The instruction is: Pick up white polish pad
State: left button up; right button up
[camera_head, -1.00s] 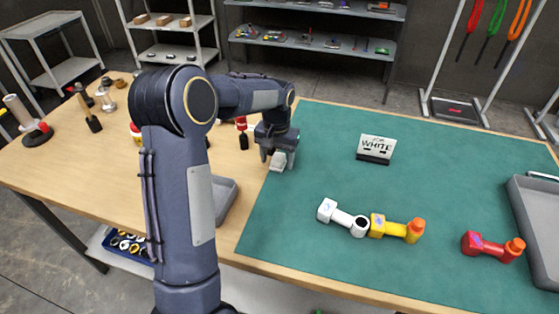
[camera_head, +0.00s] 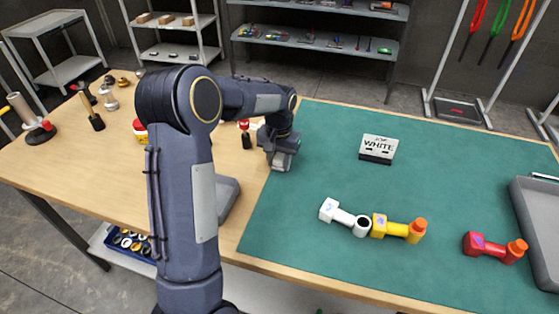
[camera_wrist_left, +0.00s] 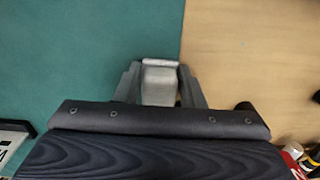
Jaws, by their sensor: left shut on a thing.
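My left gripper (camera_head: 280,163) is near the left edge of the green mat, where it meets the bare wood. In the left wrist view its two fingers (camera_wrist_left: 160,85) are shut on a white polish pad (camera_wrist_left: 160,66), a pale block between the fingertips. In the head view the pad is mostly hidden by the gripper. I cannot tell how far it is above the surface. My right gripper is not in view.
A sign reading WHITE (camera_head: 378,148) stands on the green mat (camera_head: 320,250). A white piece (camera_head: 343,217), a yellow piece (camera_head: 396,228) and a red piece (camera_head: 494,247) lie in front. Grey trays stand at the right (camera_head: 537,220) and beside my arm (camera_head: 228,195). Tools crowd the left.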

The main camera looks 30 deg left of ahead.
aim_at(279, 159)
pick_arm(q)
jog(key=shift+r, duration=0.5)
notch_tip(279, 159, up, 3)
jog(key=shift+s+f, duration=0.1)
jog(key=shift+f, duration=0.1)
jog(key=s+d+r+b, duration=0.1)
jog(key=s+d+r, duration=0.3)
jog(key=s+r, duration=0.5)
jog(key=s, duration=0.4)
jog(key=shift+d+r+b, duration=0.15)
jog(key=shift+r+b, duration=0.05)
jog(key=shift+b, duration=0.2)
jog(key=o, duration=0.3)
jog(key=shift+c, duration=1)
